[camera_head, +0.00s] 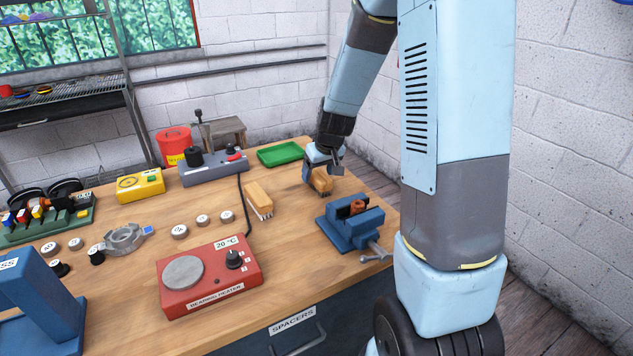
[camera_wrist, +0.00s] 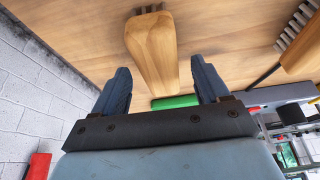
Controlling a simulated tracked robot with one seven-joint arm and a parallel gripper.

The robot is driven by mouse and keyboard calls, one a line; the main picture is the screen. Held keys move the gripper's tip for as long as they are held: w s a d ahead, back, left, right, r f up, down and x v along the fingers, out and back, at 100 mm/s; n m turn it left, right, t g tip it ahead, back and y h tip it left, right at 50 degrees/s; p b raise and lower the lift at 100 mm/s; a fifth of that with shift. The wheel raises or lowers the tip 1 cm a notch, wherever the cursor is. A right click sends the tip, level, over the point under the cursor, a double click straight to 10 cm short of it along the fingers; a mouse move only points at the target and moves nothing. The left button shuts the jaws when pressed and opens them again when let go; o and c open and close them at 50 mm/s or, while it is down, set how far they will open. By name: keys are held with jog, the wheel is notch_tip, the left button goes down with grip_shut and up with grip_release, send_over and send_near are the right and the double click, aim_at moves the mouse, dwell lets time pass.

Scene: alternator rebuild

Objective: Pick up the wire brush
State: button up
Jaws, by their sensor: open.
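A wooden-backed brush (camera_head: 321,181) with dark bristles lies near the bench's right side, just under my gripper (camera_head: 323,163). In the wrist view, this brush (camera_wrist: 152,48) has its tan handle block pointing in between the two blue fingers, with a gap on each side. My gripper (camera_wrist: 160,72) is open and holds nothing. A second wooden brush (camera_head: 259,198) with pale bristles lies to the left, and it shows at the upper right in the wrist view (camera_wrist: 303,52). I cannot tell for certain which brush has wire bristles.
A blue vise (camera_head: 345,228) stands close in front of the brush. A green tray (camera_head: 281,153) lies behind. A red bearing heater (camera_head: 208,278) sits at the front, and a grey device (camera_head: 213,168) stands at the back. The wood between the two brushes is clear.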

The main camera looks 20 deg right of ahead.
jog(key=shift+x, duration=0.8)
jog(key=shift+f, duration=0.25)
jog(key=c, duration=1.2)
jog(key=shift+r, duration=0.15)
